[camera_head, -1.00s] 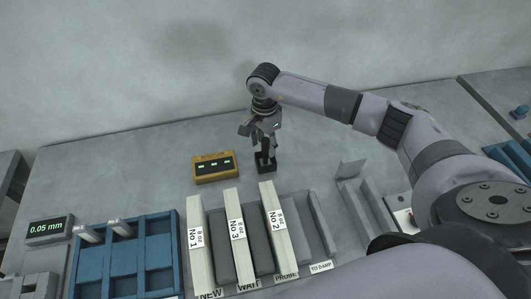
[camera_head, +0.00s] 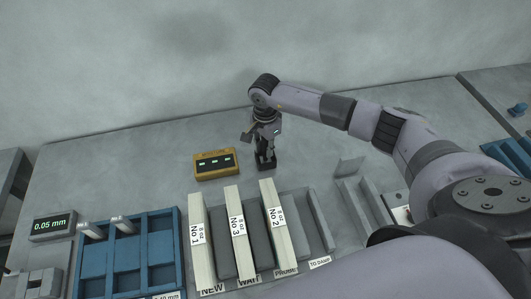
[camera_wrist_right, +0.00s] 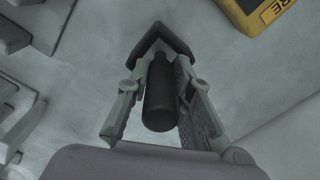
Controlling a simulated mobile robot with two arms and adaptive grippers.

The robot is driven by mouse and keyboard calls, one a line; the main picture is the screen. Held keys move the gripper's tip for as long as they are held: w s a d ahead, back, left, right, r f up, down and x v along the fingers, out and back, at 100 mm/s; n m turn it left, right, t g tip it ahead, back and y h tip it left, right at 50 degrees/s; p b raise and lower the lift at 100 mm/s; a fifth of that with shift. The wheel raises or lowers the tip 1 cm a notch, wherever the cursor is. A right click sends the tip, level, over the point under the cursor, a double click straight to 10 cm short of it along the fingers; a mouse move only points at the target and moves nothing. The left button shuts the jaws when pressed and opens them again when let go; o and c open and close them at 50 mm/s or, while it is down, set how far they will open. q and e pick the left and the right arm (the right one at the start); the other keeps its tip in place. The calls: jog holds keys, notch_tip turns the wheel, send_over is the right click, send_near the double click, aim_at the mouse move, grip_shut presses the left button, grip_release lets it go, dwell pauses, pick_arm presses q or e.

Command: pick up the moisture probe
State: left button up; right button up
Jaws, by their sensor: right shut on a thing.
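The moisture probe is a dark cylinder with a rounded end (camera_wrist_right: 162,98), seen in the right wrist view between the two fingers of my right gripper (camera_wrist_right: 165,75). The fingers are shut on it. Beyond the fingertips is a dark angular stand (camera_wrist_right: 163,38). In the head view my right gripper (camera_head: 265,147) points down at the small black stand (camera_head: 265,163) on the bench. The probe is mostly hidden there by the fingers. I cannot tell whether the probe still touches the stand. My left gripper is not in view.
A yellow meter (camera_head: 216,164) with green displays stands just left of the stand. In front is a grey rack (camera_head: 322,225) with several labelled pale bars. A blue tray (camera_head: 90,270) and a 0.05 mm display (camera_head: 52,227) are at left. The bench behind the meter is clear.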

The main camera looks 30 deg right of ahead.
grip_shut()
jog(key=shift+r, duration=0.2)
notch_tip(320, 180, up, 20)
jog(key=b, duration=0.4)
jog(key=shift+b, duration=0.4)
jog(key=shift+f, duration=0.15)
